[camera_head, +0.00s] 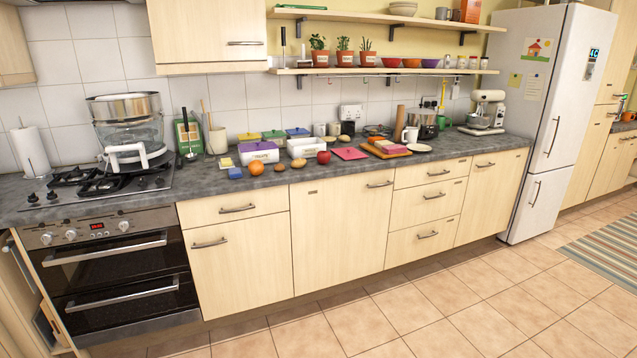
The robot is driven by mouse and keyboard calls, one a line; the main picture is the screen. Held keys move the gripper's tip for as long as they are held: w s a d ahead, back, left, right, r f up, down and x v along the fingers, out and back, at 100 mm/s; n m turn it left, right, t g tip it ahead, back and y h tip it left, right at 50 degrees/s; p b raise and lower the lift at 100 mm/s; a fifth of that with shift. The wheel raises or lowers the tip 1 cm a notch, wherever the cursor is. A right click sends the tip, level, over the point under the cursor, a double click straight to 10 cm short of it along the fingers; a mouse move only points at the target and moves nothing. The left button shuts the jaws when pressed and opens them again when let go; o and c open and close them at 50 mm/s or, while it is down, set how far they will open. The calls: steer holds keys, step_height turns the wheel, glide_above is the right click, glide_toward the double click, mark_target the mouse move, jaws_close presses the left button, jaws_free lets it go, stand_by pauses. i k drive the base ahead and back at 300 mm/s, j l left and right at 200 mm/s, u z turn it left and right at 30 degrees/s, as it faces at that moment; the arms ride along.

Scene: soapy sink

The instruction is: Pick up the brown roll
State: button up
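Small brown, rounded items lie on the grey worktop (210,186), and I cannot tell for sure which one is the brown roll. A tan, oval, roll-like item (299,163) lies near the front edge, left of a red apple (323,157). Another brownish oval item (343,139) lies farther back, behind the apple. A small brown round item (279,168) sits between an orange (256,168) and the tan oval one. My gripper cannot be made out in this view.
A white open box (306,149) and a purple-and-white tub (259,153) stand close behind the small items. A hob with a large pot (128,122) is at the left. The tiled floor in front is clear.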

mark_target(297, 162)
steer(key=i+l+z, duration=0.1)
steer(key=i, duration=1.8)
